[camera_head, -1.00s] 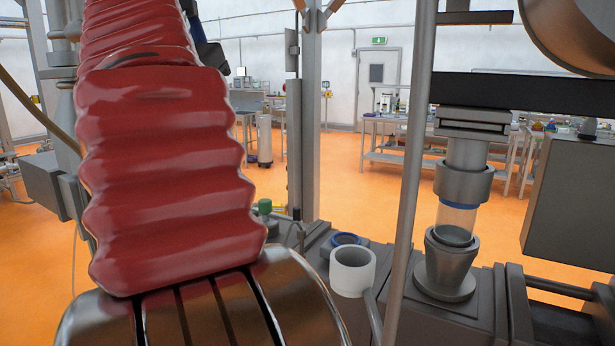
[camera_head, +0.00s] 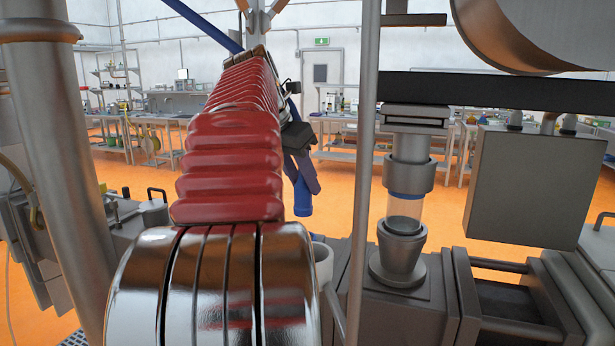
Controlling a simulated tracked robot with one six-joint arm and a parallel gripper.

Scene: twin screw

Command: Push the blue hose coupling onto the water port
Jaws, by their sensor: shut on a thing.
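The blue hose coupling (camera_head: 302,198) hangs nearly upright in the middle of the view, below my gripper (camera_head: 304,170). My gripper is dark, partly hidden behind my red-sleeved arm, and shut on the coupling. A blue hose (camera_head: 293,112) shows just above the gripper. The coupling's lower end is in the open, above the grey machine top and close to a white cup-like fitting (camera_head: 323,262). I cannot make out the water port; my arm covers much of that area.
A thin grey upright pole (camera_head: 363,150) stands just right of the coupling. Beyond it are a clear sight tube (camera_head: 405,207) on a metal cone and a grey box (camera_head: 528,185). A thick pipe (camera_head: 60,150) stands at left. Benches line the back.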

